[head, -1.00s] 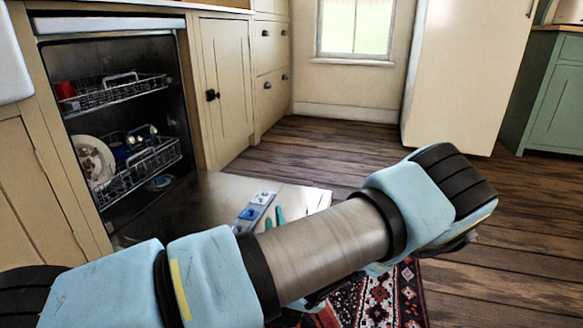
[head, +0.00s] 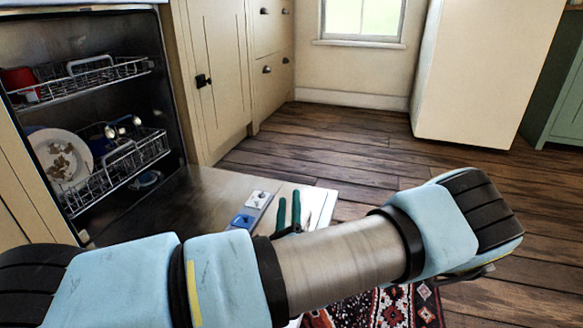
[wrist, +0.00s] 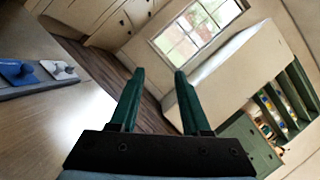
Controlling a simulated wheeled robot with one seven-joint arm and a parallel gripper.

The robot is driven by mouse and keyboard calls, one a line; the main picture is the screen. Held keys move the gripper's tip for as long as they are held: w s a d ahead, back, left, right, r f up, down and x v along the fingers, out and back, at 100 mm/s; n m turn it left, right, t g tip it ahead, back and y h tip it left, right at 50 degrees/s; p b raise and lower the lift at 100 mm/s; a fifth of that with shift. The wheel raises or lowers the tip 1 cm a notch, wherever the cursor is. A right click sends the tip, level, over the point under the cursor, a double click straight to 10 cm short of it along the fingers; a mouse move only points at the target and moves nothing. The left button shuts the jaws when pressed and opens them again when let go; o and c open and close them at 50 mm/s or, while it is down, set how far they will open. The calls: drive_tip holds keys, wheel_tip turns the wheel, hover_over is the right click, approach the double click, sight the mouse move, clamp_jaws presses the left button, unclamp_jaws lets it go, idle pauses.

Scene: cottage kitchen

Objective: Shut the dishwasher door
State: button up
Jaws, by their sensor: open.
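The dishwasher (head: 165,115) stands open at the left in the head view. Its door (head: 205,186) is folded down and lies about level, with its inner side up. A strip with a blue and a white fitting is on the door. My gripper (head: 290,212) shows its green fingers over the door's right part, partly hidden behind my arm. In the wrist view my gripper (wrist: 153,85) is open with nothing between the fingers. The door (wrist: 75,120) is to the left of the fingers there. I cannot tell whether they touch it.
The upper rack (head: 85,80) holds a red item; the lower rack (head: 125,155) holds a plate and other dishes. Both racks appear inside the dishwasher. A patterned rug (head: 390,308) lies below my arm. Wooden floor (head: 350,150) is clear toward the window and fridge (head: 475,70).

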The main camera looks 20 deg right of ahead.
drive_tip(key=b+x, duration=0.3)
drive_tip(key=x, duration=0.7)
drive_tip(key=shift+w+d+r, duration=0.2)
drive_tip(key=shift+w, duration=0.1)
clamp_jaws()
idle(0.8)
drive_tip(key=c, duration=0.7)
unclamp_jaws()
drive_tip(key=o, duration=0.7)
